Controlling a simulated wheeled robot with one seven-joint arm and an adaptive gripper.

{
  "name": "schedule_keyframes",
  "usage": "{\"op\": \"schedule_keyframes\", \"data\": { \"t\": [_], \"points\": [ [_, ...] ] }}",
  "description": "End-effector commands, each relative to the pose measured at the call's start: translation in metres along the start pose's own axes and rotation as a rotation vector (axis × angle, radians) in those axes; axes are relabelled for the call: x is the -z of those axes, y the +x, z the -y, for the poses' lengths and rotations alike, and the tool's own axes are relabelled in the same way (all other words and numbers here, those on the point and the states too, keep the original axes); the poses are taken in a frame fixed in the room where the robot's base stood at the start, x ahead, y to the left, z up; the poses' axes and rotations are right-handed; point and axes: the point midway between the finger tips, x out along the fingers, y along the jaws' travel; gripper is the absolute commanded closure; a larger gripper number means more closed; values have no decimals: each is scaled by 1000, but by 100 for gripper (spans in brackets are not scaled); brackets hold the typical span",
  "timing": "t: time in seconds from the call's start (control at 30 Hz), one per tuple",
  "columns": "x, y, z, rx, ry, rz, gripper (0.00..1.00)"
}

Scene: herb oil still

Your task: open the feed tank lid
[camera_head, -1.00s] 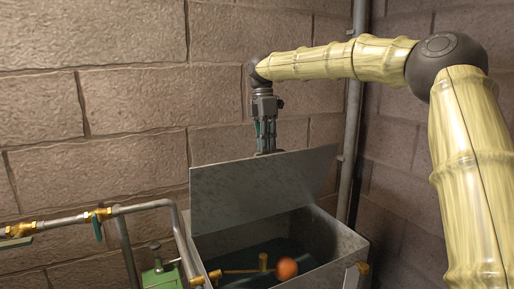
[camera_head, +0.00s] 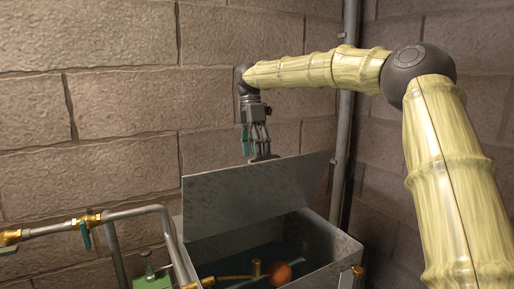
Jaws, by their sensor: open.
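The feed tank (camera_head: 336,248) is a grey metal box with dark liquid inside. Its flat grey lid (camera_head: 255,195) stands raised and steeply tilted along the back of the tank, and the opening is uncovered. An orange ball float (camera_head: 278,273) on a brass arm (camera_head: 228,278) shows inside. My gripper (camera_head: 264,157) points down behind the lid's upper edge. Its jaws are open, and the fingertips are partly hidden at that edge. I cannot tell whether they touch the lid.
A block wall (camera_head: 120,105) stands close behind. A vertical grey pipe (camera_head: 346,120) rises behind the tank at right. Grey piping with brass fittings (camera_head: 88,221) and a green part (camera_head: 152,280) are at the left. A brass fitting (camera_head: 357,271) is at the tank's right front.

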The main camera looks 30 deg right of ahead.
Motion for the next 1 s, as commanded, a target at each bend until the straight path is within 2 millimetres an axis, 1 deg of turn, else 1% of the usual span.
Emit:
{"op": "schedule_keyframes", "data": {
  "t": [0.03,0.13,0.47,0.57,0.63,0.77,1.0],
  "points": [
    [0,10,-3,8,-1,1,55],
    [0,10,-3,8,-1,0,54],
    [1,7,-3,5,-1,0,56],
    [1,1,-3,3,-1,0,60],
    [1,-7,-3,2,-1,0,67],
    [1,-29,-1,-1,-1,0,67],
    [0,-76,3,-3,1,0,67]
  ]
}}
